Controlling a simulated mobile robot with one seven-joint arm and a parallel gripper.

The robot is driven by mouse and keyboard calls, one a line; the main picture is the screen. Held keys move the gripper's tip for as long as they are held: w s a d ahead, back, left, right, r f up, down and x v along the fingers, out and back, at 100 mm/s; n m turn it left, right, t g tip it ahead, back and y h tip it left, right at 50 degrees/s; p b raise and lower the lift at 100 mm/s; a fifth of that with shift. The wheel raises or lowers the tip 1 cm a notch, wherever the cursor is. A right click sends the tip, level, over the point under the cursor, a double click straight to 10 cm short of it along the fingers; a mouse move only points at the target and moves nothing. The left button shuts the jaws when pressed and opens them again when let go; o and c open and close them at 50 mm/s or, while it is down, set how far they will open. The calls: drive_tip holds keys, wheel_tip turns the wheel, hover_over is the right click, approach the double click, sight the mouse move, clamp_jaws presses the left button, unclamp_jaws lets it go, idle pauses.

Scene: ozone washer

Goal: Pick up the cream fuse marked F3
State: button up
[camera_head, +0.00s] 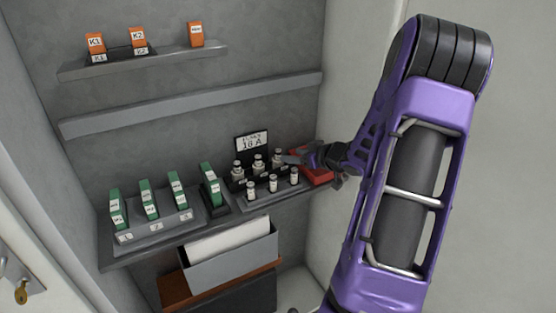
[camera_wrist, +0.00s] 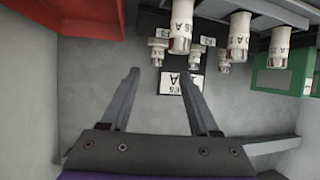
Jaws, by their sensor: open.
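Several cream fuses with dark printing stand at the right end of the lower shelf. In the head view, a back row (camera_head: 258,164) stands in a black holder and a front row (camera_head: 272,184) in a grey rack. F3 cannot be read on any of them, so I cannot tell which one it is. My gripper (camera_head: 312,163) is beside the right end of the rows. In the wrist view, my gripper (camera_wrist: 160,72) is open and empty, with a cream fuse (camera_wrist: 158,46) just beyond the gap between the fingertips. A larger near fuse (camera_wrist: 180,26) shows above it.
A red box (camera_head: 318,174) sits right of the fuses, close under my gripper. A "FUSES 10 A" sign (camera_head: 251,143) stands behind them. Green modules (camera_head: 149,199) stand to the left, orange relays (camera_head: 136,37) on the upper shelf. A grey document holder (camera_head: 235,261) is below.

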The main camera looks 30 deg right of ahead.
sight(280, 152)
drive_tip(key=x, duration=0.9)
drive_tip(key=shift+w+d+r+b, duration=0.2)
drive_tip(key=shift+r+b, duration=0.05)
drive_tip(key=shift+b, duration=0.1)
drive_tip(key=shift+c, duration=0.2)
clamp_jaws()
